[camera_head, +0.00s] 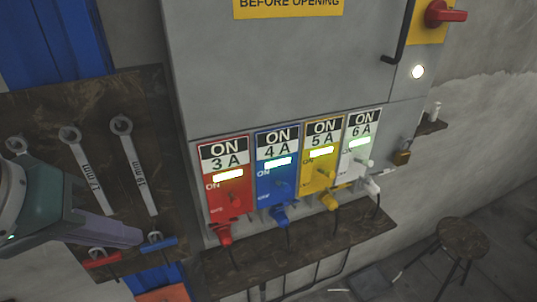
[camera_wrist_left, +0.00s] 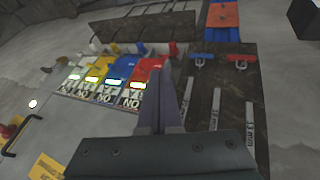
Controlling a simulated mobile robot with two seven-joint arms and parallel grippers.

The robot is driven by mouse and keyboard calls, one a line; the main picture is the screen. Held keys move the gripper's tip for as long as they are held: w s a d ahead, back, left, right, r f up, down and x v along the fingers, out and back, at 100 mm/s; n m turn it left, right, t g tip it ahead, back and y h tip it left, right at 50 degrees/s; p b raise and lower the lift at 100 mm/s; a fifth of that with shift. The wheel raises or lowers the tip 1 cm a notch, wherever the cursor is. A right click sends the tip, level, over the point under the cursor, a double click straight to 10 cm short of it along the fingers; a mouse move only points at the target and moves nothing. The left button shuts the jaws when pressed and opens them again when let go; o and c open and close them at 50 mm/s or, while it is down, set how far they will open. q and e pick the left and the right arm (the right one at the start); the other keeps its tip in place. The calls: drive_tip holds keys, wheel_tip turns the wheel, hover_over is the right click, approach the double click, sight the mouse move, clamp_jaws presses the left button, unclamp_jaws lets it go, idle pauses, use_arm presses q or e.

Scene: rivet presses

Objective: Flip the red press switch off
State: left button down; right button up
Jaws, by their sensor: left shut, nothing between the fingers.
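The red press switch (camera_head: 228,188) is the leftmost of the coloured switches on the grey cabinet. Its label reads "ON 3 A", its indicator strip is lit and a small red lever (camera_head: 234,203) shows low on its face. The switch also shows in the left wrist view (camera_wrist_left: 143,73), just left of my fingers. My left gripper (camera_head: 136,236) is shut and empty, in front of the tool board, left of the red switch and apart from it. Its fingers (camera_wrist_left: 165,70) lie together in the wrist view and hide part of the scene behind them. My right gripper is not in view.
Blue (camera_head: 276,180), yellow (camera_head: 321,165) and white (camera_head: 357,150) switches stand right of the red one, all lit. A red plug (camera_head: 224,235) with a cable sits below the red switch. Wrenches hang on the dark board (camera_head: 100,105). A stool (camera_head: 463,240) stands at right.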

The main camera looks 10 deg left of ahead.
use_arm(q)
drive_tip(key=w+a+f+n+t+b, duration=0.1)
drive_tip(key=w+f+n+b, duration=0.1)
drive_tip(key=w+n+b, duration=0.2)
drive_tip(key=w+a+f+n+t+h+b, duration=0.1)
drive_tip(key=w+f+n+t+b, duration=0.1)
drive_tip(key=w+n+b, duration=0.2)
drive_tip(key=w+b, duration=0.2)
drive_tip(key=w, duration=0.1)
drive_tip(key=shift+a, duration=0.35)
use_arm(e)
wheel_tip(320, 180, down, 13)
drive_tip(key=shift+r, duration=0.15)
use_arm(q)
drive_tip(key=shift+f, duration=0.1)
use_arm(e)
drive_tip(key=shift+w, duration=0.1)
use_arm(q)
approach(234, 200)
drive_tip(key=w+a+f, duration=0.3)
drive_tip(key=w+a, duration=0.1)
drive_tip(key=d+f, duration=0.1)
drive_tip(key=d, duration=0.1)
drive_tip(key=w+d+f+p, duration=0.1)
drive_tip(key=shift+d+f, duration=0.1)
drive_tip(key=shift+d, duration=0.3)
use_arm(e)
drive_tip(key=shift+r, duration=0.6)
